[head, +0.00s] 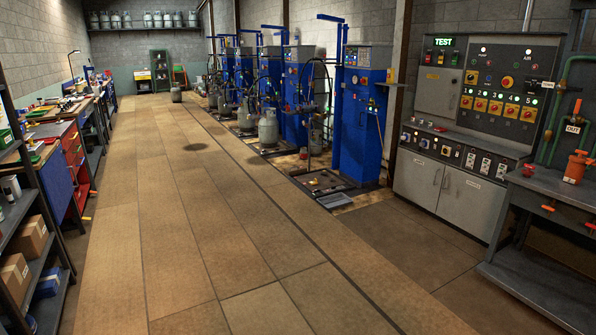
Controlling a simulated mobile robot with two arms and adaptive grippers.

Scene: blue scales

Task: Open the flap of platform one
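Several blue scales stand in a row along the right wall, each with a low platform at floor level. The nearest blue scale (362,130) has a dark, empty-looking platform (318,181) at its foot. A grey flap-like plate (333,200) lies at that platform's front edge, and I cannot tell whether it is hinged up or down. No readable number shows which platform is one. Grey gas cylinders stand at the farther scales, such as one cylinder (268,128) on the second platform. Neither of my grippers is in view.
The tiled floor aisle (185,220) is wide and clear. A grey control cabinet (450,185) marked TEST and a dark workbench (550,215) stand at the right. Shelves with boxes (28,238) and workbenches line the left. A lone cylinder (176,95) stands far back.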

